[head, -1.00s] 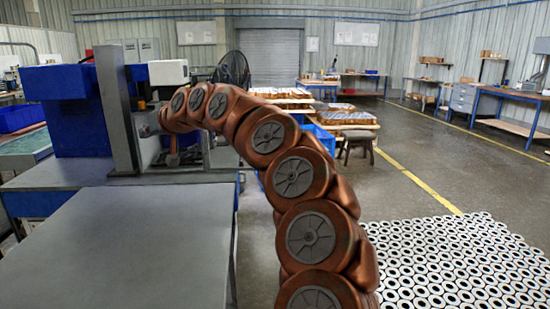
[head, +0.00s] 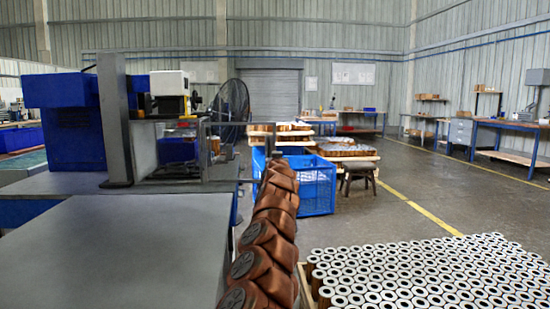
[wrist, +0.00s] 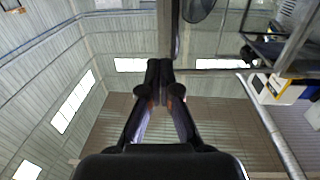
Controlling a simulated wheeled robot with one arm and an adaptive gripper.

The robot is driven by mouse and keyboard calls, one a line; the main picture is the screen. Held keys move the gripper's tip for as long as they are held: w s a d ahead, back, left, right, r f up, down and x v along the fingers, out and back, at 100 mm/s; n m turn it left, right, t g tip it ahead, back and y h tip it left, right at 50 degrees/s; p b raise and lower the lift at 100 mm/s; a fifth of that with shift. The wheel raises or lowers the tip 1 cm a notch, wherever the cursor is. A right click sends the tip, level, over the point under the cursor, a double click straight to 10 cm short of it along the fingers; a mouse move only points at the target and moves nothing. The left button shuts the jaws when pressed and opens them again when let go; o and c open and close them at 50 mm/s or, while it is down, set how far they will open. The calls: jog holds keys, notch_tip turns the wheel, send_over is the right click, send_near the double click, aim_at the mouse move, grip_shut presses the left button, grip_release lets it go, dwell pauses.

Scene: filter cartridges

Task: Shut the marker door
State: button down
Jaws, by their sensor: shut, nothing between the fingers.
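The marker (head: 170,84), a white and black head, stands over a framed enclosure on the grey bench. The door appears to be the thin-framed clear panel (head: 228,123) reaching right from the enclosure; its exact angle is hard to tell. In the wrist view, the marker (wrist: 285,88) with its yellow and white parts is at the right edge beside grey frame bars. My gripper (wrist: 166,92) is shut and empty, fingertips together in the middle of that view. In the head view my arm hides most of the gripper, right of the panel. I cannot tell whether they touch.
A grey bench top (head: 120,250) fills the front left, with a grey post (head: 115,120) behind it. A blue crate (head: 315,186) and a fan (head: 235,105) stand beyond my arm. Many cartridges (head: 430,275) fill the front right. The floor behind them is open.

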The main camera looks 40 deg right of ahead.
jog(key=p, duration=1.3)
send_near(275, 150)
jog(key=shift+x, duration=2.8)
jog(key=shift+w+d, duration=0.25)
jog(key=shift+d, duration=0.1)
jog(key=shift+w+d+f, duration=0.15)
jog(key=shift+w+f, duration=0.05)
jog(key=shift+w, duration=0.2)
